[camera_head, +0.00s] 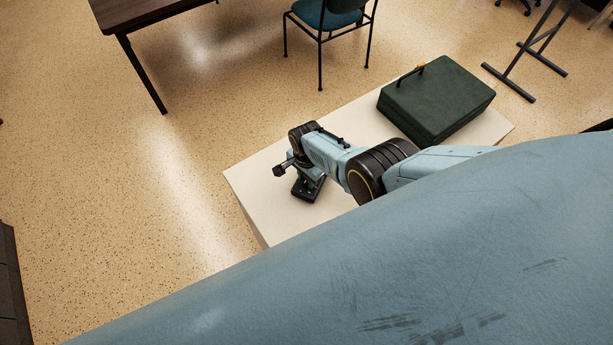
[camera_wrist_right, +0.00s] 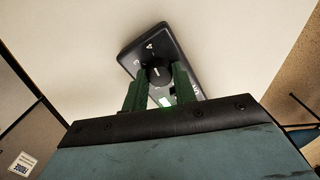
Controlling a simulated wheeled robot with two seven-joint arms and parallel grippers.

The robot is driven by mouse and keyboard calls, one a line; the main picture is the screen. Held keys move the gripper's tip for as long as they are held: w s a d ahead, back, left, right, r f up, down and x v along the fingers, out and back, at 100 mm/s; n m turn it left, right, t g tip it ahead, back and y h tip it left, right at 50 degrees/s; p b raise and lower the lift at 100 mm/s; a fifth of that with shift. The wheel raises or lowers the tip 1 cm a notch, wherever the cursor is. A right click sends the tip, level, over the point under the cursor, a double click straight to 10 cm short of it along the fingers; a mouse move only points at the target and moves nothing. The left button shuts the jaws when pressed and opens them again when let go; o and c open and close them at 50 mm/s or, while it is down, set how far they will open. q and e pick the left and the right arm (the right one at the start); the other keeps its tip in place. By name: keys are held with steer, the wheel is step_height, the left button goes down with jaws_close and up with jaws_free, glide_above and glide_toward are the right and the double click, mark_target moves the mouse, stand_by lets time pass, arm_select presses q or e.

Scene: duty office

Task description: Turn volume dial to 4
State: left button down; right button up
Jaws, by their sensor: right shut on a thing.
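The volume dial is a round black knob (camera_wrist_right: 158,72) on a small dark control box (camera_wrist_right: 146,42), seen in the right wrist view. The box lies on a pale tabletop, and a few light marks show around the knob. My right gripper (camera_wrist_right: 154,80) has its two green fingers on either side of the knob and is shut on it. In the head view the dark box (camera_head: 307,188) lies under my right gripper, near the left end of the table, and the knob is hidden there. The dial's setting cannot be read. My left gripper is not in view.
The pale table (camera_head: 262,200) also bears a dark green case (camera_head: 437,100) with a handle, to the right of the box. A dark desk (camera_head: 150,12) and a chair (camera_head: 330,15) stand beyond on the speckled floor.

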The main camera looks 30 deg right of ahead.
mark_target(306, 180)
stand_by(0.5)
steer(key=o, duration=1)
steer(key=shift+c, duration=0.2)
steer(key=shift+r, duration=0.1)
step_height(306, 180, up, 2)
steer(key=shift+r+p, duration=0.25)
steer(key=shift+p, duration=0.85)
steer(key=shift+r, duration=1.2)
step_height(306, 180, up, 8)
steer(key=shift+r, duration=0.2)
steer(key=shift+s+f, duration=0.1)
